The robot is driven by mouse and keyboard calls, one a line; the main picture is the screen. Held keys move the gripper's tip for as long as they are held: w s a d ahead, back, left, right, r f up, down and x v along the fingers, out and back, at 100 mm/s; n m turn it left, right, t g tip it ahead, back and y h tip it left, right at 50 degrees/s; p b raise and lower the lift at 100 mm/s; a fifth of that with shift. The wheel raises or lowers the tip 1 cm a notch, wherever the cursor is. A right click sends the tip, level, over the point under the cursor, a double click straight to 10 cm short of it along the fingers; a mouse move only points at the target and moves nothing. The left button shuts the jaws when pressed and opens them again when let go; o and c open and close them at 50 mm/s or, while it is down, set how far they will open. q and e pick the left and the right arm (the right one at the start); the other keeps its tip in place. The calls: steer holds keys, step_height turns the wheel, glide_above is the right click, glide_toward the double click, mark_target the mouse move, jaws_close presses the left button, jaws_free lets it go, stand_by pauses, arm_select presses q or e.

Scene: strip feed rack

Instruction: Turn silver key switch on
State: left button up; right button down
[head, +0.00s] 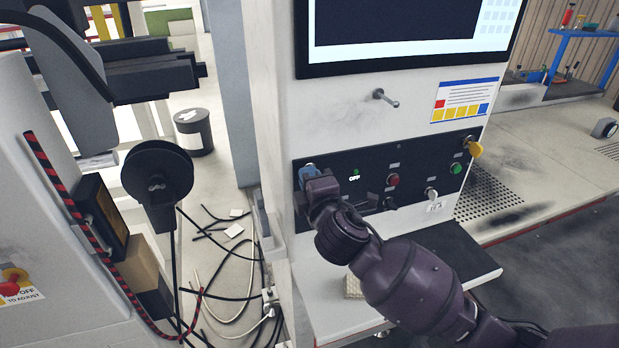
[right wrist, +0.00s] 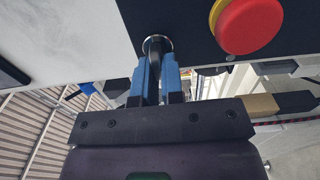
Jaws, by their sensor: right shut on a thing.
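A silver key-like switch (head: 431,194) sits at the lower right of the black control panel (head: 330,180) in the head view, with a small white label under it. My right gripper (head: 309,171) is well to its left, at the panel's upper left end. In the right wrist view its blue fingers (right wrist: 157,78) are shut on a dark round part with a silver collar (right wrist: 156,42) on the panel. The fingers hide most of that part, so I cannot tell exactly what it is. My left gripper is not in view.
A red button with a yellow ring (right wrist: 248,24) is close to the fingers. A metal peg (head: 386,98) sticks out above.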

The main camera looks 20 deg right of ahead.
stand_by(0.3)
steer(key=c, duration=1.2)
jaws_free()
steer(key=shift+c, duration=0.2)
steer(key=shift+s, duration=0.15)
steer(key=s+b, duration=0.1)
steer(key=s, duration=0.9)
steer(key=shift+s+d+b, duration=0.15)
steer(key=shift+s+b, duration=0.1)
steer(key=shift+b, duration=0.05)
